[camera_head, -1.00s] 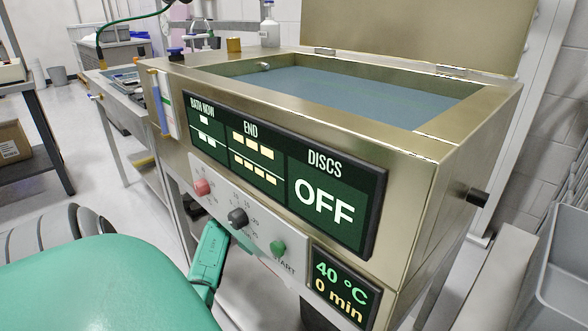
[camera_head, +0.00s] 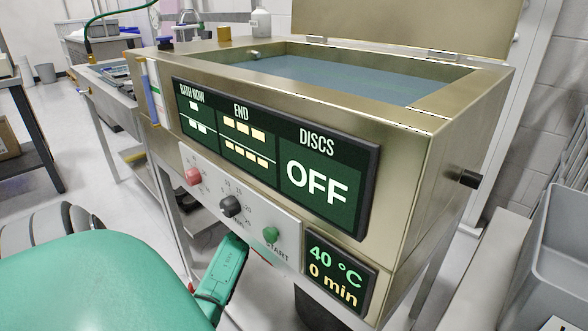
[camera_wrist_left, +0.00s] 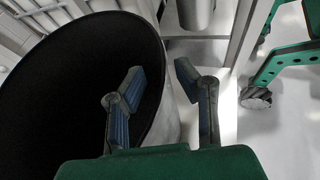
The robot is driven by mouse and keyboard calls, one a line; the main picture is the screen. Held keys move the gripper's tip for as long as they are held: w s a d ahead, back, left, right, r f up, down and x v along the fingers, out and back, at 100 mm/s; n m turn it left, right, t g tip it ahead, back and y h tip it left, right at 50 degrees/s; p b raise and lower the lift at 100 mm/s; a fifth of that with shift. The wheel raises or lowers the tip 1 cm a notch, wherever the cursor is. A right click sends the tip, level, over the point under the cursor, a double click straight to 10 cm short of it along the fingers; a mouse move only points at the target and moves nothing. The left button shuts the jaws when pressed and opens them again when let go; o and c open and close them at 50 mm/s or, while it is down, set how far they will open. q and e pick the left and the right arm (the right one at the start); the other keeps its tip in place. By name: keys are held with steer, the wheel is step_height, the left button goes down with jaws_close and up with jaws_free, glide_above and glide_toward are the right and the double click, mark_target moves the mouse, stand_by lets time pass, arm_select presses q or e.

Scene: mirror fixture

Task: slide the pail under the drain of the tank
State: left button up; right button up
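The tank (camera_head: 420,155) is a brushed-metal box with its lid up, blue liquid (camera_head: 340,82) inside and an OFF display on its front. The pail (camera_wrist_left: 75,85) fills the left of the left wrist view, with a black inside and a pale outer side. My left gripper (camera_wrist_left: 160,68) is open at its rim, one finger over the pail's opening and the other outside the wall. The wall runs between them; contact is unclear. A grey metal cylinder (camera_wrist_left: 196,12) shows beyond, possibly the drain. In the head view my left gripper is hidden. My right gripper is not in view.
A grey bin (camera_head: 545,255) stands right of the tank. Metal legs (camera_wrist_left: 243,35) and pale floor (camera_wrist_left: 285,110) show right of the pail. A dark shelf table (camera_head: 35,140) is at the left.

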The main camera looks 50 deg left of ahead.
arm_select(q)
steer(key=shift+x, duration=1)
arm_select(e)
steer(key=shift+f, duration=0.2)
arm_select(q)
jaws_close()
